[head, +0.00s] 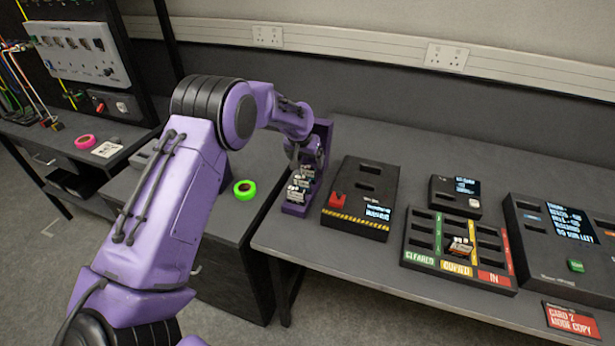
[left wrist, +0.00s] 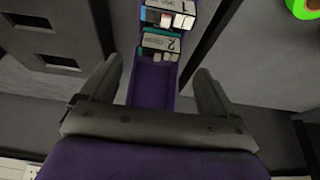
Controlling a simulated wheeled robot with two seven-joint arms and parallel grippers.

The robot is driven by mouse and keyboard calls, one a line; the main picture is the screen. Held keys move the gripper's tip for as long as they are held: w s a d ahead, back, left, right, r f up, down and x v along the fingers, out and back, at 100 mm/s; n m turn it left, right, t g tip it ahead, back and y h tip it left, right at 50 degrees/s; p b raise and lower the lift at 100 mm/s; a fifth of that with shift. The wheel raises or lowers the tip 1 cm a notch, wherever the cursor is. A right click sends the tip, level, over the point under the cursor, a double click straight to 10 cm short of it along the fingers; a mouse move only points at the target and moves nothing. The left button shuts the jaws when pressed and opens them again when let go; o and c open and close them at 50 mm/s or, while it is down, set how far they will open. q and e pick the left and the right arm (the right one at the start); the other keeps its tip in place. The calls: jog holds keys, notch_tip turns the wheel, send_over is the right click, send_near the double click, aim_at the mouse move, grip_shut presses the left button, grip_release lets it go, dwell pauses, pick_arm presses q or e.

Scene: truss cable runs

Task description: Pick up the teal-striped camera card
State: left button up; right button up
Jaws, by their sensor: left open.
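A purple rack (head: 321,150) stands on the bench left of centre, holding small cards. In the left wrist view the rack (left wrist: 152,92) holds a card marked 2 (left wrist: 161,42) with a teal stripe along its edge. Behind it is a card marked 1 (left wrist: 168,17), cut off by the top edge, with a bluish edge. My left gripper (left wrist: 158,72) is open and empty. Its fingers lie either side of the rack's empty near part, short of the card marked 2. In the head view the left gripper (head: 299,166) is over the rack, partly hiding the cards. My right gripper is not in view.
Right of the rack stands a black slotted box (head: 361,183) with a red part. Beyond it are a sorting tray (head: 424,265) holding a card (head: 460,247) and a screen unit (head: 545,245). A green tape roll (head: 244,188) lies left of the rack.

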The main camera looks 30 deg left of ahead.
aim_at(307, 168)
pick_arm(q)
jog(key=shift+w+f, duration=0.1)
jog(key=shift+f, duration=0.3)
jog(key=p+x, duration=0.1)
jog(key=x, duration=0.1)
jog(key=p+x, duration=0.1)
jog(key=x, duration=0.1)
jog(key=shift+s+d+f, duration=0.1)
jog(key=shift+s+d, duration=0.05)
jog(key=shift+s, duration=0.05)
jog(key=shift+w+f, duration=0.2)
jog(key=shift+f, duration=0.2)
jog(key=shift+s+r, duration=0.1)
jog(key=c, duration=1.2)
jog(key=shift+o, duration=0.2)
